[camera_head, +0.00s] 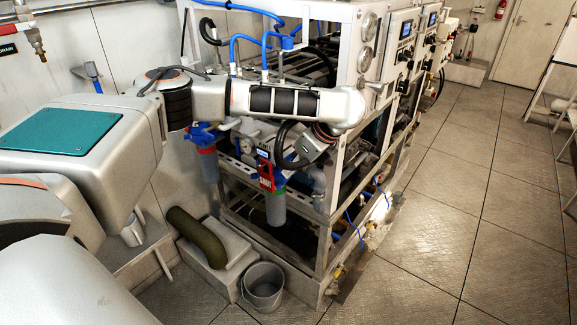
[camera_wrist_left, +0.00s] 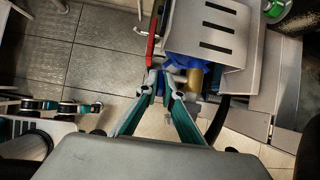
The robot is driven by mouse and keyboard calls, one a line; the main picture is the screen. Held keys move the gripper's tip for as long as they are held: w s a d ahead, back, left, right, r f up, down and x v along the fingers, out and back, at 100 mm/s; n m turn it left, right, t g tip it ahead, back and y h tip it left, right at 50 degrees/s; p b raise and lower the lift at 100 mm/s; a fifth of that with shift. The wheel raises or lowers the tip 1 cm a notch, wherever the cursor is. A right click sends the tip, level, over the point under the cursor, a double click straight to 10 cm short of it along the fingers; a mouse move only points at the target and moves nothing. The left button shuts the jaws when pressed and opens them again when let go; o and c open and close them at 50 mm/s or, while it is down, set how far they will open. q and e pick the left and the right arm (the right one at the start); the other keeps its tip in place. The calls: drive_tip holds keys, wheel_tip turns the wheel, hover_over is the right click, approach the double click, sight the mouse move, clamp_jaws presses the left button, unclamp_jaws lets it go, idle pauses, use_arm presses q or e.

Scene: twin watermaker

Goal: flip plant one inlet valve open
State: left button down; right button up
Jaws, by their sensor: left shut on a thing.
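My left gripper (camera_head: 284,163) reaches down from the arm at the front of the watermaker frame. In the head view a red part with white lettering that seems to read SHUT (camera_head: 267,179) sits at the inlet valve, just above a grey filter housing (camera_head: 275,208). The exact contact is small and partly hidden by the fingers.
Another blue-topped filter housing (camera_head: 208,163) hangs to the left. The metal frame (camera_head: 323,235) surrounds the pumps and hoses. A grey bucket (camera_head: 263,288) and a dark green hose piece (camera_head: 196,236) are low in front. The tiled floor (camera_head: 465,200) at right is clear.

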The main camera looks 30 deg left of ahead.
use_arm(q)
drive_tip(key=y, duration=0.1)
drive_tip(key=d+y, duration=0.1)
drive_tip(key=y, duration=0.1)
drive_tip(key=shift+f, duration=0.25)
drive_tip(key=shift+s+d+f+t+y, duration=0.15)
drive_tip(key=shift+f+y, duration=0.4)
drive_tip(key=shift+y, duration=0.9)
drive_tip(key=shift+w+d+f+t+y, duration=0.1)
drive_tip(key=shift+d+f+t+y, duration=0.3)
drive_tip(key=shift+y, duration=1)
drive_tip(key=shift+s+d+f+g+y, duration=0.1)
drive_tip(key=shift+f+y, duration=0.55)
drive_tip(key=shift+y, duration=0.8)
drive_tip(key=shift+f, duration=0.1)
drive_tip(key=c, duration=2.2)
unclamp_jaws()
drive_tip(key=shift+a, duration=0.1)
